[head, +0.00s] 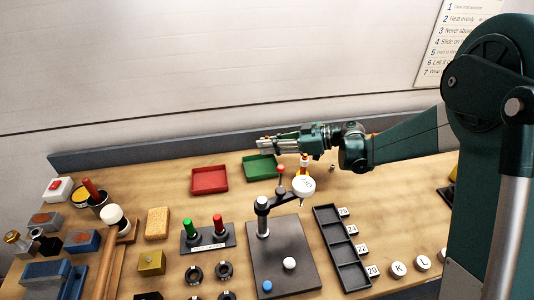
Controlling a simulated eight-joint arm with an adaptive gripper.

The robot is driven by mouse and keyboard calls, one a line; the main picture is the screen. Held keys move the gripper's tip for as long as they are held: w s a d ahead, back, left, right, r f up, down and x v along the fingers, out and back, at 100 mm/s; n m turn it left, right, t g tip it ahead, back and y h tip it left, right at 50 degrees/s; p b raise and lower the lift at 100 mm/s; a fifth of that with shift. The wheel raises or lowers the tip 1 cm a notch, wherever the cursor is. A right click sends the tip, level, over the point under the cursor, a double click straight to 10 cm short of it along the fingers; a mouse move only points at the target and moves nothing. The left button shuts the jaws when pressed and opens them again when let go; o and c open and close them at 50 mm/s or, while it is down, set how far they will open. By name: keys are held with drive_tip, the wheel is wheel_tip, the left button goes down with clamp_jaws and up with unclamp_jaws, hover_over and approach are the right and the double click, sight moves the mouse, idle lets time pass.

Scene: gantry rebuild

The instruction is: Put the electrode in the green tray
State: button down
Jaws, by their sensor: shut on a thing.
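The green tray (262,176) lies on the bench near its back edge, right of the red tray. My gripper (263,146) points left above the back of the green tray. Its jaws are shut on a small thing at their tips. That thing is too small and too covered by the fingers to make out, so I cannot tell for sure that it is the electrode. I see no other thing that is clearly an electrode. The part of the green tray that shows looks empty.
The red tray (209,180) sits just left. A small red, yellow and white piece (304,161) stands right of the green tray. A dark stand (263,222) with a red-knobbed lever and white disc (303,186) is in front.

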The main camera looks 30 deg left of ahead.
drive_tip(key=shift+f+b, duration=0.5)
drive_tip(key=shift+f, duration=1.35)
drive_tip(key=shift+f, duration=0.1)
drive_tip(key=c, duration=2.3)
unclamp_jaws()
drive_tip(key=p+v, duration=0.2)
drive_tip(key=v, duration=1)
drive_tip(key=shift+w, duration=0.1)
drive_tip(key=shift+r, duration=0.2)
